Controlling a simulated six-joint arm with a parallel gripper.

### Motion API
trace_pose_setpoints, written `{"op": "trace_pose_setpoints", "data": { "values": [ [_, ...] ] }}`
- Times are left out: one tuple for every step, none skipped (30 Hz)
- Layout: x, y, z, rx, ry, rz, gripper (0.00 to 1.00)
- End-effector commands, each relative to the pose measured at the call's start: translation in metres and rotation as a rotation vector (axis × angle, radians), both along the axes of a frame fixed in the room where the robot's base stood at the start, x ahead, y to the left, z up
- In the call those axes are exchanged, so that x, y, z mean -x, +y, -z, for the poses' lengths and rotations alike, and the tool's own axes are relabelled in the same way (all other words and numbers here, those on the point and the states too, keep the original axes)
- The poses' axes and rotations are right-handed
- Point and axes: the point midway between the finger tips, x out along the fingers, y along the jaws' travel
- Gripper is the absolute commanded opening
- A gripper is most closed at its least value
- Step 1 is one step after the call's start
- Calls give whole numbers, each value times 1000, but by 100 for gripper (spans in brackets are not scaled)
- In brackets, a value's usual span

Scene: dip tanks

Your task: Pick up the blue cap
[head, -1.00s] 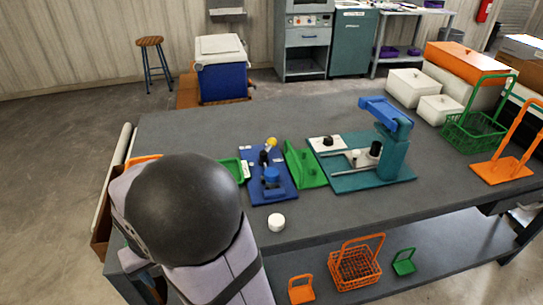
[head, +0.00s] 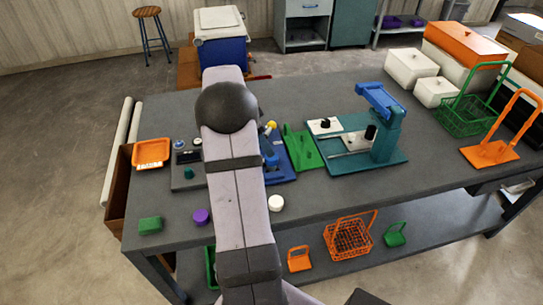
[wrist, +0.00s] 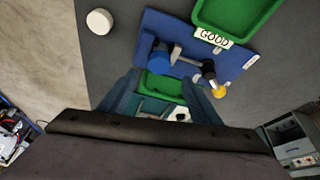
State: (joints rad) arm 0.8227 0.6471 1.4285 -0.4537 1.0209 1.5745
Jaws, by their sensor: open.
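The blue cap (wrist: 158,62) is a short round blue piece on the blue fixture plate (wrist: 180,38) in the wrist view. In the head view the blue cap (head: 271,159) shows just right of my arm, with part of the blue plate (head: 284,176) hidden. My gripper (wrist: 162,84) shows in the wrist view with its two fingers spread and nothing seen held between them. The blue cap lies just beyond the fingertips in that picture; its height below them is hard to tell. In the head view my gripper is hidden behind my arm.
A black knob (wrist: 208,70) and yellow ball (wrist: 219,91) stand near the cap. A green tray (wrist: 232,42) labelled GOOD adjoins the plate. A white cap (head: 276,203), purple cap (head: 201,216) and green stand (head: 303,150) are nearby. The teal fixture (head: 345,160) stands to the right.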

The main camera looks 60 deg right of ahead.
Motion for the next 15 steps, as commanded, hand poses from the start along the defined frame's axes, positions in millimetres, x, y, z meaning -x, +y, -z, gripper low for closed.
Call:
{"op": "trace_pose_setpoints", "data": {
  "values": [
    [0,0,2,-1,1,-1,58],
    [1,0,3,-1,2,-1,58],
    [1,-1,5,-2,2,-1,58],
    [2,-2,7,-3,2,-2,58],
    [2,-3,9,-3,2,-3,58],
    [3,-4,12,-2,3,-3,58],
    [3,-4,14,-2,2,-4,58],
    [4,-5,16,-2,2,-4,58],
    [4,-5,18,-1,2,-6,58],
    [4,-5,19,-1,2,-5,58],
    [4,-6,20,-1,1,-5,58],
    [4,-6,20,-1,1,-5,58],
    [4,-6,20,-1,0,-5,58],
    [4,-6,21,-2,1,-6,58],
    [5,-6,22,-2,1,-6,58]
  ]
}}
